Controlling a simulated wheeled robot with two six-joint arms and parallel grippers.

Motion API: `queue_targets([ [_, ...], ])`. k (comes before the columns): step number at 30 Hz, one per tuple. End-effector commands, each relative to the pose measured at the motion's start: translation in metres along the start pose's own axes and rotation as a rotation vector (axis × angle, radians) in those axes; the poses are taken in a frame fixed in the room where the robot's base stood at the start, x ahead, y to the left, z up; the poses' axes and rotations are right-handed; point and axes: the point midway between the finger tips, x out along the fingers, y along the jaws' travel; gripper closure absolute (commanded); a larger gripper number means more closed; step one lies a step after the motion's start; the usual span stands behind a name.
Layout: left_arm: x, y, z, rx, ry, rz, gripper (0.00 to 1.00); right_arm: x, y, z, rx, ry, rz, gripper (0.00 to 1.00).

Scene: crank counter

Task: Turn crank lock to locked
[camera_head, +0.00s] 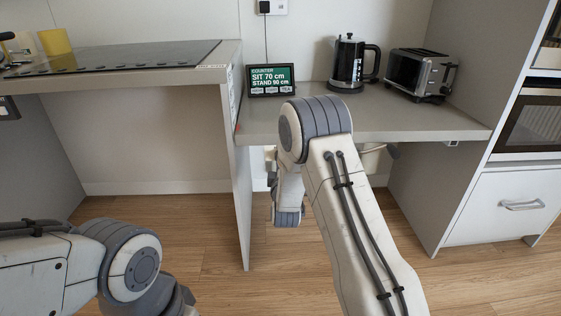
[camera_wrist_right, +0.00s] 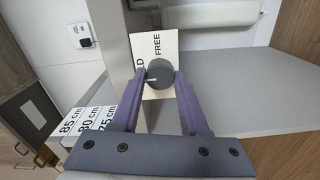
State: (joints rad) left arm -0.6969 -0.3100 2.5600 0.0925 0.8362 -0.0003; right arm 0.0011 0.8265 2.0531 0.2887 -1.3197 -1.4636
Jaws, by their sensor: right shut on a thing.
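The crank lock shows in the right wrist view as a round dark knob (camera_wrist_right: 160,70) on a pale label plate (camera_wrist_right: 169,44). The plate reads "FREE" above the knob, and a partly hidden word ending in "D" lies to the left. A short white mark on the knob points left, on the side of the "D" word. My right gripper (camera_wrist_right: 160,80) is shut on the knob, one purple finger on each side. In the head view my right arm hides the knob and that gripper. My left gripper is out of view; only its arm shows at lower left.
A grey counter (camera_head: 420,124) carries a display (camera_head: 271,80), a kettle (camera_head: 347,64) and a toaster (camera_head: 418,73). A grey handle (camera_head: 392,150) sticks out below the counter. A height scale (camera_wrist_right: 88,121) shows in the wrist view. The wooden floor below is clear.

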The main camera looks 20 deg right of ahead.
Motion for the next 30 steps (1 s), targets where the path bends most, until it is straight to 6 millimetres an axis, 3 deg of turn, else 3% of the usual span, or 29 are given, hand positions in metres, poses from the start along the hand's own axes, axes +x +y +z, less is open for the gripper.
queue_targets([
  [6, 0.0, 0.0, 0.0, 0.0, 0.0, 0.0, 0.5, -0.001, -0.001, -0.001, -0.003, 0.004, -0.002, 1.0],
  [7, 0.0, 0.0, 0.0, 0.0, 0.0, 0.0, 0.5, -0.001, -0.001, -0.001, -0.002, 0.004, -0.002, 0.44],
  [9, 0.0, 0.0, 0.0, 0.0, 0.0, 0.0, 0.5, -0.001, -0.001, -0.001, -0.002, 0.003, -0.002, 0.26],
  [20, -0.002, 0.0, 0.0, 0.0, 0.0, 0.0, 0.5, -0.004, 0.0, -0.001, -0.001, 0.001, -0.002, 0.26],
  [23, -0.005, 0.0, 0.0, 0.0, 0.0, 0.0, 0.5, -0.016, 0.0, -0.001, -0.001, 0.001, -0.004, 0.26],
  [30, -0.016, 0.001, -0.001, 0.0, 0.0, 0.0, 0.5, -0.064, 0.0, -0.002, -0.002, 0.003, -0.007, 0.26],
])
